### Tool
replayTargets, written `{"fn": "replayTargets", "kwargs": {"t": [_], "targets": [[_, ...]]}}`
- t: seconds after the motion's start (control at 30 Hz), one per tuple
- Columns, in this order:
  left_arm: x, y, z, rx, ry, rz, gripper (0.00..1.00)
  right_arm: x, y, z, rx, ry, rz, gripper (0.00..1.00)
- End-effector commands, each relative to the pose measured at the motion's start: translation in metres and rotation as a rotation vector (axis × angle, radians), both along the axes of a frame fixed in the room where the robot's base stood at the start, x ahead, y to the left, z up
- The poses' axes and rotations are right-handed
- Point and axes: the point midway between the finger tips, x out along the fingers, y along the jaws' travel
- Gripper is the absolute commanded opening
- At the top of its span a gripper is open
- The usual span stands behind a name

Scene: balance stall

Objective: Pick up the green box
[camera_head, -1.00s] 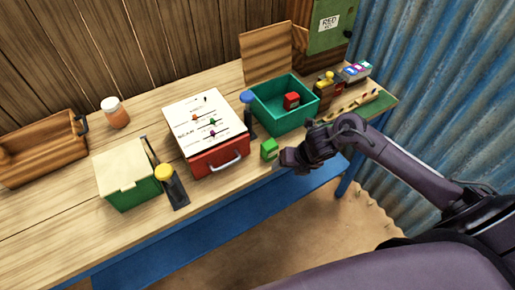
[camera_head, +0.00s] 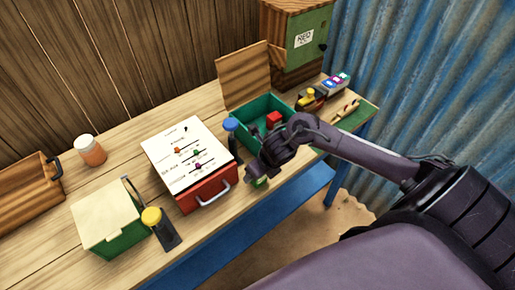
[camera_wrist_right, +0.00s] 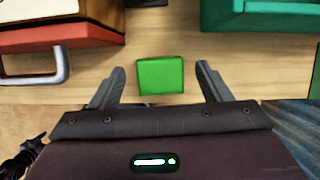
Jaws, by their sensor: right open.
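A small green box (camera_wrist_right: 160,75) sits on the wooden table near its front edge. In the right wrist view it lies between the two open fingers of my right gripper (camera_wrist_right: 160,88), with a gap on each side. In the head view the green box (camera_head: 259,182) is mostly hidden under my right gripper (camera_head: 257,172). My left gripper is in neither view.
A red-sided box with a white, marked top (camera_head: 190,160) stands just left of the gripper. Behind is an open teal crate (camera_head: 243,141) holding a red block (camera_head: 274,119). A green box with a cream lid (camera_head: 105,215) stands further left.

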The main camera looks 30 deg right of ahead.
Motion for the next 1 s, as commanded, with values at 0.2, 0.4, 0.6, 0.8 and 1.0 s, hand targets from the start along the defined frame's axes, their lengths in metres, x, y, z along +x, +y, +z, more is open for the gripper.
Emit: {"fn": "replayTargets", "kwargs": {"t": [0.2,0.4,0.6,0.8,1.0], "targets": [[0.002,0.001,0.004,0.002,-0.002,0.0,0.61,0.008,0.001,-0.026,0.002,0.0,-0.002,0.71],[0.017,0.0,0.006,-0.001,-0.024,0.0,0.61,0.01,0.001,-0.029,0.0,-0.001,0.001,0.71],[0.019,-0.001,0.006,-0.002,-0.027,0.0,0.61,0.01,0.001,-0.029,0.0,-0.001,0.0,0.54],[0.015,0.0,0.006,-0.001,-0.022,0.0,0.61,0.01,0.0,-0.029,0.001,-0.001,-0.001,0.28],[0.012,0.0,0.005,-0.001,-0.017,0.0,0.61,0.01,0.0,-0.028,0.001,-0.002,-0.001,0.21]]}}
